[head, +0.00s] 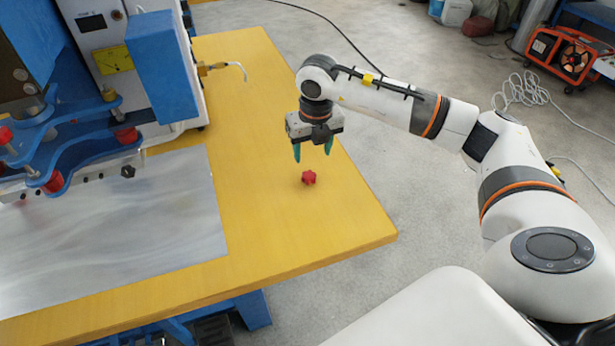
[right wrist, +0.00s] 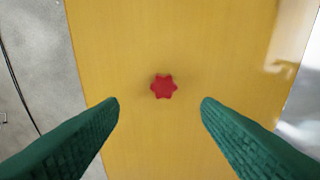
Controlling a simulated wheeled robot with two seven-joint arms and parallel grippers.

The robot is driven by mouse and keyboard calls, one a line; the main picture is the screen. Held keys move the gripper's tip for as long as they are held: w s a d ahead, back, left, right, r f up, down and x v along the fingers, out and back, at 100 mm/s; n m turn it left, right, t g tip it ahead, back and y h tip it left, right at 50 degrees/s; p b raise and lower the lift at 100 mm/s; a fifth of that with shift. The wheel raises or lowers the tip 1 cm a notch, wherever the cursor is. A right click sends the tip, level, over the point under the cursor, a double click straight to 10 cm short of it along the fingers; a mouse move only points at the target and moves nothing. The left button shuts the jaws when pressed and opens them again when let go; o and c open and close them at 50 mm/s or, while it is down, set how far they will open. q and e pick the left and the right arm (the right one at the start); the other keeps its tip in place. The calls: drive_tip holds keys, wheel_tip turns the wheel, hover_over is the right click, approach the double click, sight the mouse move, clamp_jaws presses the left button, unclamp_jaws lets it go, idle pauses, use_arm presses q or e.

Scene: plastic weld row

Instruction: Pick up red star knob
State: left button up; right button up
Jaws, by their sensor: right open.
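The red star knob (head: 309,177) lies on the yellow table (head: 350,222), near its right edge in the head view. In the right wrist view the red star knob (right wrist: 163,87) sits on the bare yellow surface, a little above and between the fingertips. My right gripper (head: 313,155) points down above the knob, apart from it. Its green fingers (right wrist: 160,104) are spread wide with nothing between them. My left gripper does not show.
A blue and white machine (head: 163,65) with red knobs stands on the left of the table. A metal plate (head: 150,215) covers the table's left part. A bent hose fitting (head: 228,66) juts out from the machine. The table around the knob is clear.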

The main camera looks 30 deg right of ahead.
sight(309, 172)
drive_tip(key=f, duration=0.5)
drive_tip(key=w+f, duration=0.1)
drive_tip(key=f, duration=0.2)
drive_tip(key=shift+a+f+p, duration=0.1)
drive_tip(key=shift+f+p, duration=0.2)
drive_tip(key=shift+f, duration=0.05)
drive_tip(key=c, duration=1.1)
